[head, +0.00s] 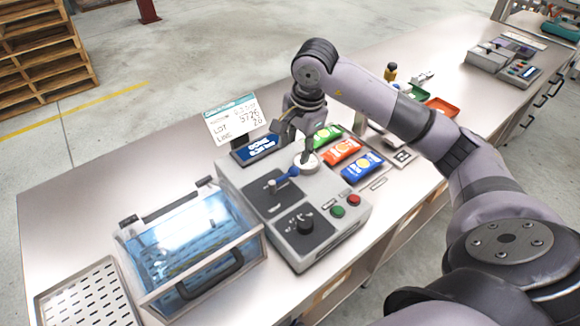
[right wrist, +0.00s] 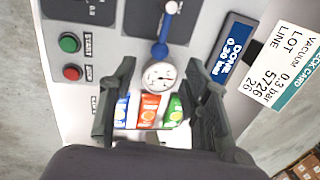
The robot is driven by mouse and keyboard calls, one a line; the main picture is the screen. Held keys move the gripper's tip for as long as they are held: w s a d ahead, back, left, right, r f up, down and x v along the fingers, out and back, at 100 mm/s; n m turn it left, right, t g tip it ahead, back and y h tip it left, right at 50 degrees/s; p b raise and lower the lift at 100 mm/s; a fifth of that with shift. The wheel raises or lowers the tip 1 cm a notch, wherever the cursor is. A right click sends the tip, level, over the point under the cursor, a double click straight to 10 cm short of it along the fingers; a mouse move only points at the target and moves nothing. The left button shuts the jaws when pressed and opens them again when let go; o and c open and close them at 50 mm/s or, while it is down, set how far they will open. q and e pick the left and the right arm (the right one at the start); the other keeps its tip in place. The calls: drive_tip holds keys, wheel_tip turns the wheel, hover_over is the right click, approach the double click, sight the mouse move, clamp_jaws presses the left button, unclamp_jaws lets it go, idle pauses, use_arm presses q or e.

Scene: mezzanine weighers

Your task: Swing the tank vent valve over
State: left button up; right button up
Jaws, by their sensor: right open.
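The valve lever (head: 283,177) is a short blue handle on the grey control unit (head: 310,254). It runs from a pale pivot to a blue knob that points toward the round gauge (head: 306,163). In the right wrist view the lever (right wrist: 162,34) is at top centre, just above the gauge (right wrist: 160,75). My right gripper (head: 296,143) is open and empty above the unit, over the gauge. In the right wrist view its fingers (right wrist: 161,70) stand either side of the gauge, with the lever beyond their tips. My left gripper is not in view.
A clear tank (head: 195,245) with bluish contents and a dark handle stands left of the unit. A blue display (head: 262,147) and a card (head: 232,117) stand behind. Green, orange (head: 341,151) and blue packets lie right. Green (head: 338,212) and red buttons and a black knob (head: 304,226) are in front.

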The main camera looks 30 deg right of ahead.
sight(290, 173)
drive_tip(key=f, duration=0.3)
drive_tip(key=w+f+p, duration=0.1)
drive_tip(key=f, duration=0.2)
drive_tip(key=w+f+p, duration=0.1)
drive_tip(key=f, duration=0.2)
drive_tip(key=shift+a+f, duration=0.1)
drive_tip(key=shift+f, duration=0.15)
drive_tip(key=shift+w+f, duration=0.2)
drive_tip(key=shift+f, duration=0.25)
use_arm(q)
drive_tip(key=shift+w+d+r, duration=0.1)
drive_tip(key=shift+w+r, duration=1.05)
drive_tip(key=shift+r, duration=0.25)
use_arm(e)
clamp_jaws()
